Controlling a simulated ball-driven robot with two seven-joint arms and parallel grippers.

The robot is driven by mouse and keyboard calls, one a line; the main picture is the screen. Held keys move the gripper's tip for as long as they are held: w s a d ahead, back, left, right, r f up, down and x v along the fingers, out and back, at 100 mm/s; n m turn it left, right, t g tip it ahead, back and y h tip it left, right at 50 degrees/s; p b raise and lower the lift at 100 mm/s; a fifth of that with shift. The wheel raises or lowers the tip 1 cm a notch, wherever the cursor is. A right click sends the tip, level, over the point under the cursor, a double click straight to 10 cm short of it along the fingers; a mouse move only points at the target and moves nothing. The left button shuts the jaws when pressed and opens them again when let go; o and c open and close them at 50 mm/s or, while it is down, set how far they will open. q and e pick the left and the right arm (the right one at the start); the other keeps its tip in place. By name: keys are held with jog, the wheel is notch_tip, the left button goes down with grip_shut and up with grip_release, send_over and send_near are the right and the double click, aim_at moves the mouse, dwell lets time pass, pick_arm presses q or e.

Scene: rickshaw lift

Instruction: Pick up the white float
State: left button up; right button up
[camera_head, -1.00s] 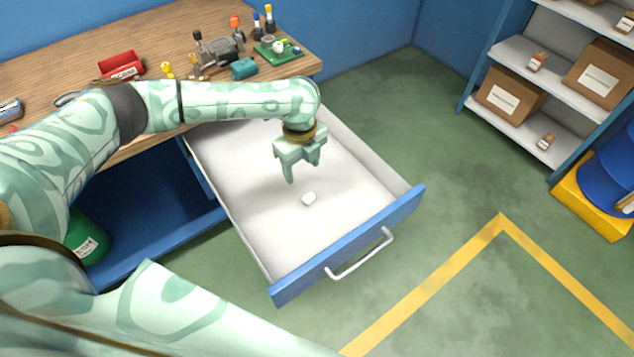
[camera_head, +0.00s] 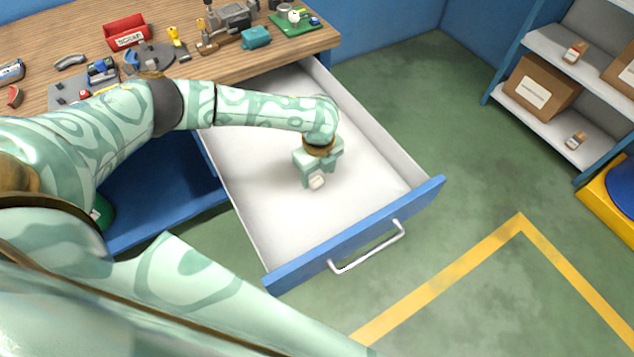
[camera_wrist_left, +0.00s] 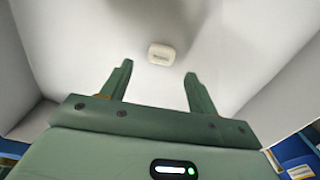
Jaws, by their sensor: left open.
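The white float (camera_head: 317,182) is a small white rounded block on the floor of the open drawer (camera_head: 262,205). My left gripper (camera_head: 312,180) is low inside the drawer, close to the float, and partly overlaps it in the head view. In the left wrist view the float (camera_wrist_left: 162,54) lies just beyond the fingertips, roughly centred between them. The left gripper (camera_wrist_left: 158,72) is open there, with two green fingers apart and nothing between them. My right gripper is not in view.
The drawer's blue front with a metal handle (camera_head: 368,250) and its pale side walls surround the gripper. The wooden bench (camera_head: 60,40) holds a red scrap bin (camera_head: 126,32) and several tools. A shelf with boxes (camera_head: 541,87) stands at right.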

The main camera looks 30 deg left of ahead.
aim_at(319, 183)
pick_arm(q)
notch_tip(319, 183, down, 4)
jog(key=shift+r+b, duration=0.1)
jog(key=shift+b, duration=0.5)
jog(key=shift+r, duration=0.1)
jog(key=shift+d, duration=0.1)
jog(key=shift+c, duration=0.3)
jog(key=c, duration=1)
jog(key=shift+r, duration=0.15)
